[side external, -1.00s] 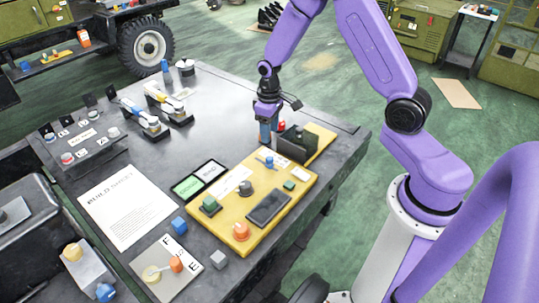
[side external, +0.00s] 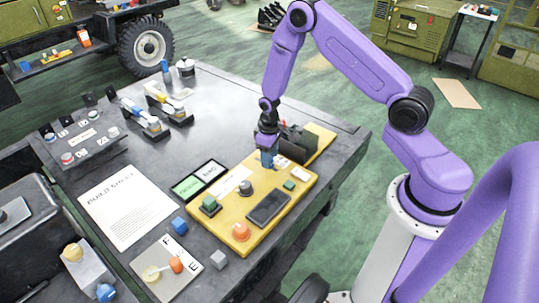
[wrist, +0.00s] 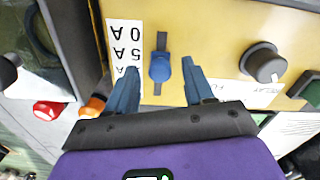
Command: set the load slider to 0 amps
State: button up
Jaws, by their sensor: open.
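The load slider's blue knob (wrist: 160,67) sits in a short dark slot on the yellow panel (wrist: 215,25). A white scale label (wrist: 125,35) beside the slot shows upside-down marks, with 0A at the top and 5A below. The knob is level with a point just below the 5A mark, away from 0A. My gripper (wrist: 161,68) is open, with one blue finger on each side of the knob and a gap showing on both sides. In the side view my gripper (side external: 268,160) is low over the panel and hides the slider.
A black knob (wrist: 264,63) and a green button (wrist: 312,88) are to the right in the wrist view. In the side view, a dark box (side external: 299,138) stands on the panel close behind my gripper. A dark screen (side external: 268,208) and an orange button (side external: 240,231) are nearer.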

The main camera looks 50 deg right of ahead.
grip_shut()
jog(key=shift+s, duration=1.55)
grip_release()
jog(key=shift+s, duration=0.1)
jog(key=shift+r, duration=0.45)
notch_tip(320, 180, up, 16)
jog(key=shift+r, duration=0.25)
